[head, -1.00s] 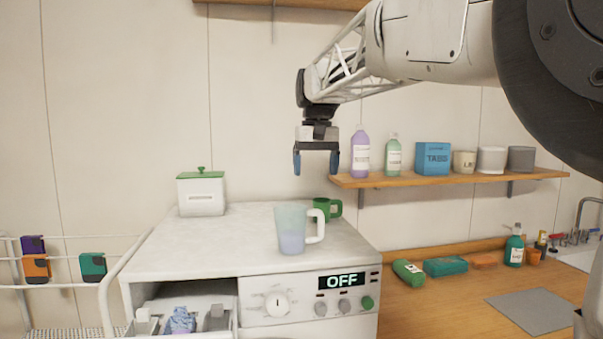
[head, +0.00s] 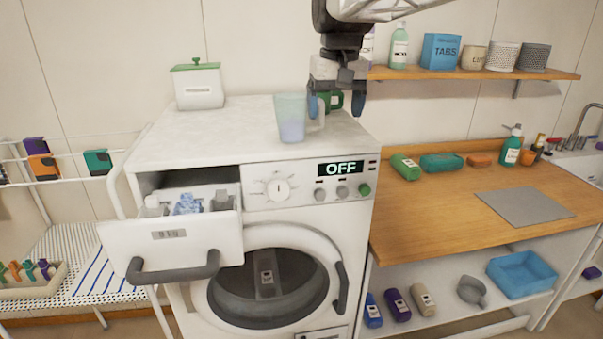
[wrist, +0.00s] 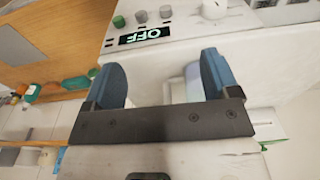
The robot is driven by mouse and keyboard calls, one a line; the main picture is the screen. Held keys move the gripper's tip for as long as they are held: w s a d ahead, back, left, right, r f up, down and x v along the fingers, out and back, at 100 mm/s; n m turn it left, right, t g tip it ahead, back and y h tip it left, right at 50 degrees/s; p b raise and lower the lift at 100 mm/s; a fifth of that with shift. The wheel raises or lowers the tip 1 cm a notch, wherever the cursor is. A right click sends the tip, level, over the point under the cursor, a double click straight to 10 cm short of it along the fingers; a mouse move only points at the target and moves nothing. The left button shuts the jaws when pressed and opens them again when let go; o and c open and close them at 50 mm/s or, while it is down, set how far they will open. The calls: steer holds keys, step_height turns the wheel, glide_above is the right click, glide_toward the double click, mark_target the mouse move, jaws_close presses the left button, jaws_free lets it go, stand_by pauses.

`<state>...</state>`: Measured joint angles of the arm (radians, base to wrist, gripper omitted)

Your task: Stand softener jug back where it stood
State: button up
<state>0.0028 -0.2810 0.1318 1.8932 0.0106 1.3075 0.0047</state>
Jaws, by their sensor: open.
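The softener jug appears to be the translucent pale blue-green jug (head: 291,122), with lilac liquid low inside and a white handle on its right. It stands upright on the washing machine top (head: 215,136). My gripper (head: 336,104) is open and empty, fingers pointing down, at the handle side of the jug. The left finger overlaps the handle in the head view; I cannot tell whether they touch. In the wrist view, part of the jug (wrist: 193,82) shows between the open fingers (wrist: 160,82), nearer one of them.
A green mug (head: 335,99) stands close behind my gripper, partly hidden. A white green-lidded box (head: 198,88) stands at the back left. The detergent drawer (head: 175,240) is pulled out. A shelf with bottles and pots (head: 490,75) is at the right.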

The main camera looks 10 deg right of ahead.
steer(key=s+f+t, duration=0.1)
steer(key=s+f, duration=2)
steer(key=s, duration=0.3)
steer(key=shift+s+d+f+t, duration=0.2)
steer(key=shift+s+f+t, duration=0.1)
steer(key=shift+s, duration=0.1)
steer(key=shift+c, duration=0.4)
